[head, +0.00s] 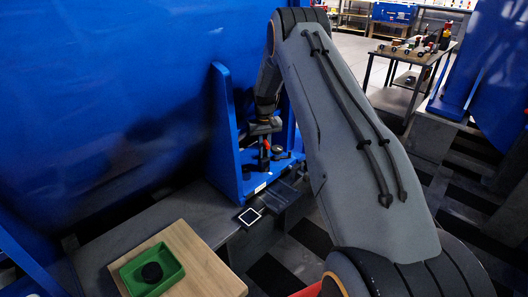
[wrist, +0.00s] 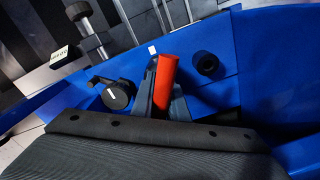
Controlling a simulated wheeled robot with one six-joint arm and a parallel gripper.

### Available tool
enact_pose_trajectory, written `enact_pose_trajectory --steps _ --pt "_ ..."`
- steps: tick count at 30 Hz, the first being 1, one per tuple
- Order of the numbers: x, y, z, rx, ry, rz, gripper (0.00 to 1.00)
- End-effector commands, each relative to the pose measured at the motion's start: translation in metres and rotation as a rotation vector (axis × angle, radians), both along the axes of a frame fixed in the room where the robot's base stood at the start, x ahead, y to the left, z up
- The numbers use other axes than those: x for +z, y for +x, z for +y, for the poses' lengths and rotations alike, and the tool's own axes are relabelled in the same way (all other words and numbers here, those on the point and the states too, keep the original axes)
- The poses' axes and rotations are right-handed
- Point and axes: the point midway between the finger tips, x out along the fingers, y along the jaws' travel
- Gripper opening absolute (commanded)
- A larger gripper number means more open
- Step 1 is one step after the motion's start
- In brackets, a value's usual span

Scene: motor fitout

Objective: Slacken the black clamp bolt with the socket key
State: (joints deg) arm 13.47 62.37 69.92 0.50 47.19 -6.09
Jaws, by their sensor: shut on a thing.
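My gripper (wrist: 160,98) is shut on a red cylindrical piece, which I take to be the handle of the socket key (wrist: 165,82). In the head view, my gripper (head: 264,138) is down at the blue fixture, with a bit of the red handle (head: 267,146) showing. A black round part, likely the clamp bolt (wrist: 206,62), stands on the blue surface just right of the red handle, apart from it. A dark round knob with a white mark (wrist: 117,95) is to the left. The key's working end is hidden, so I cannot tell whether it touches a bolt.
The blue fixture (head: 223,140) has an upright wall beside my arm. A green tray (head: 136,272) holding a black round part (head: 152,272) sits on a wooden board (head: 205,265) in front. A black-and-white square (head: 249,216) lies between. A cluttered table (head: 408,52) stands far right.

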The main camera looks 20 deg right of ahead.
Motion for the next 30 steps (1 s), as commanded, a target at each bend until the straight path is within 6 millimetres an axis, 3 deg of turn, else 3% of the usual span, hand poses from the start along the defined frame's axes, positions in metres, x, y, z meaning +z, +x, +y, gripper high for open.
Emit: enact_pose_trajectory --steps 30 --pt "-0.010 0.001 0.000 0.000 0.000 -0.001 0.00"
